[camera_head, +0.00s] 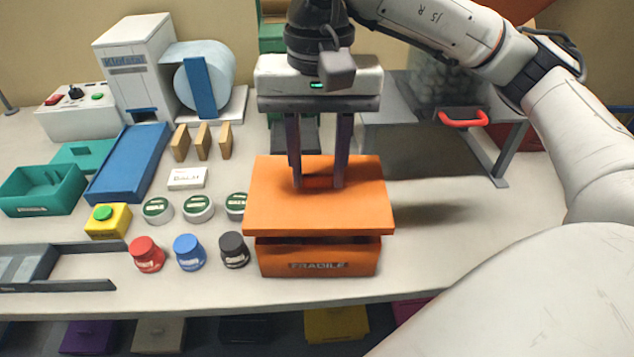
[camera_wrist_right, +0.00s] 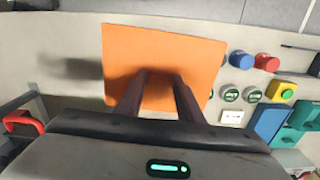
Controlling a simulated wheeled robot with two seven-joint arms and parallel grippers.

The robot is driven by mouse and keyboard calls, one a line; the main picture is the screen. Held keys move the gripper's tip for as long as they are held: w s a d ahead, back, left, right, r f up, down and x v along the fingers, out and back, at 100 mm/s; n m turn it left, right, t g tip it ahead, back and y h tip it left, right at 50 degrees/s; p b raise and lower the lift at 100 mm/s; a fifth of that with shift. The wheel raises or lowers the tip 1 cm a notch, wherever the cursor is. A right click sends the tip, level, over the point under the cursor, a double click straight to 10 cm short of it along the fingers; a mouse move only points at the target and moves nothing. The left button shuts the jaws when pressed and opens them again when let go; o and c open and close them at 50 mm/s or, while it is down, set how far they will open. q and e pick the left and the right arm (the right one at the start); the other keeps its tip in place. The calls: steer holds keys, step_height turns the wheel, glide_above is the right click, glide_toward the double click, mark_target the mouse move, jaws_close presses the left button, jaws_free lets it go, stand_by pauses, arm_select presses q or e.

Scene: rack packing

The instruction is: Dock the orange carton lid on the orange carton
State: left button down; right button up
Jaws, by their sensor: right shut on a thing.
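The orange carton (camera_head: 318,264), marked FRAGILE, stands near the front edge of the table. The orange carton lid (camera_head: 270,200) is above it, roughly level and overhanging the carton's front and sides; a dark gap shows between them at the front. My right gripper (camera_head: 318,184) comes down from above, shut on the lid's raised handle. In the right wrist view the lid (camera_wrist_right: 195,60) hides the carton, and the right gripper (camera_wrist_right: 162,75) reaches onto its middle. My left gripper is out of view.
Red (camera_head: 147,254), blue (camera_head: 189,252) and black (camera_head: 234,250) capped jars stand left of the carton. Round green-topped tins (camera_head: 198,208) sit behind them, one close to the lid's left edge. A grey stand (camera_head: 400,125) with a red handle (camera_head: 463,118) is behind right. Table right of the carton is clear.

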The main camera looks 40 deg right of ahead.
mark_target(318, 188)
step_height(318, 188, down, 2)
steer(key=shift+f, duration=0.6)
steer(key=shift+f+b, duration=0.65)
steer(key=shift+b, duration=0.1)
steer(key=o, duration=1)
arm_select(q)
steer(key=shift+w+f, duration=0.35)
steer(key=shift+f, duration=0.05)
arm_select(e)
steer(key=shift+o, duration=0.2)
steer(key=shift+r, duration=0.1)
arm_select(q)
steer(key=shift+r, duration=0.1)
